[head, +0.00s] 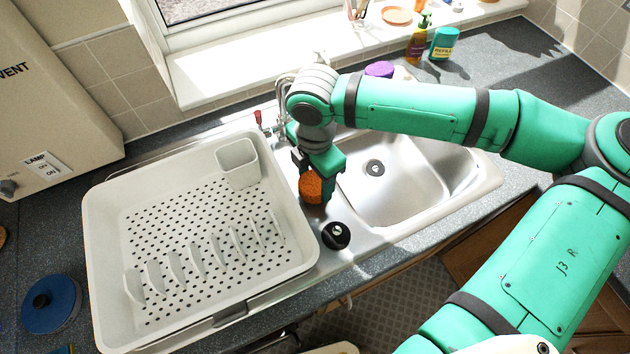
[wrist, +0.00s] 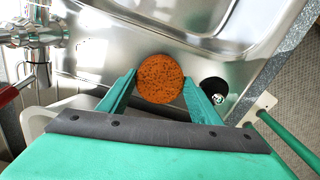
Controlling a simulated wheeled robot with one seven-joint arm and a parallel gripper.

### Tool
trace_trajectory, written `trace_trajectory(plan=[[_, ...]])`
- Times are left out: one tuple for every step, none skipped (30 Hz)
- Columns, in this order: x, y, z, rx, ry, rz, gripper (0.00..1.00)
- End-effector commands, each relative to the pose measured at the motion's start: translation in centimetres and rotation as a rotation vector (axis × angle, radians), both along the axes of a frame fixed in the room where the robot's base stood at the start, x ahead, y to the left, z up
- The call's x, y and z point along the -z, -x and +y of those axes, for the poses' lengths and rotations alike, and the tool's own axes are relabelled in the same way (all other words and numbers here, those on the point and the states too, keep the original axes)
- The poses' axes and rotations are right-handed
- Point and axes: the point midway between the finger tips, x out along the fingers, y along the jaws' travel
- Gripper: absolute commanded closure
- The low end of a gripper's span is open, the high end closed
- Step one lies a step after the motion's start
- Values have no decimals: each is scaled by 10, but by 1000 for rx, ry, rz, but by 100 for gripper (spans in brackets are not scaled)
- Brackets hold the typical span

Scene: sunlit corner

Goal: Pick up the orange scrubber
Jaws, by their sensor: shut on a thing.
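The orange scrubber (head: 311,188) is round with dark specks. In the head view it sits at my gripper (head: 318,186), between the dish rack and the sink bowl. In the wrist view the scrubber (wrist: 160,79) lies between the two green fingers of my gripper (wrist: 161,85), which are shut on it. The head view does not show clearly whether the scrubber touches the steel below it. Part of it is hidden behind the fingers.
A white dish rack (head: 105,215) stands left of my gripper. The steel sink (head: 400,190) is to the right, with a tap (head: 284,90) behind. A round black item (head: 336,235) is close in front. Soap bottles (head: 418,40) stand at the back.

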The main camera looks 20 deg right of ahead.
Motion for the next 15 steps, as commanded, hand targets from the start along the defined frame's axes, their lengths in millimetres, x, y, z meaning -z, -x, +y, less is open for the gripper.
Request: trace_trajectory(plan=[[-8, 0, 0, 0, 1, -3, 66], [-14, 0, -1, 0, 1, -3, 66], [-22, -1, 0, 0, 1, -4, 66], [-29, -1, 0, 1, 1, -4, 66], [-37, -1, 0, 1, 1, -4, 66], [-48, 0, 0, 0, 1, -4, 66], [-56, -1, 0, 1, 2, -4, 66], [-65, -1, 0, 0, 1, -4, 66], [-75, -1, 0, 0, 0, -4, 66], [-83, 0, 0, -1, 1, -3, 66], [-91, -1, 0, 0, 1, -4, 66], [-100, 0, 0, -1, 0, -2, 66], [-107, 0, 0, -1, 0, -3, 66], [-114, -1, 0, 0, 0, -2, 66], [-122, -1, 0, -1, 0, -2, 66]])
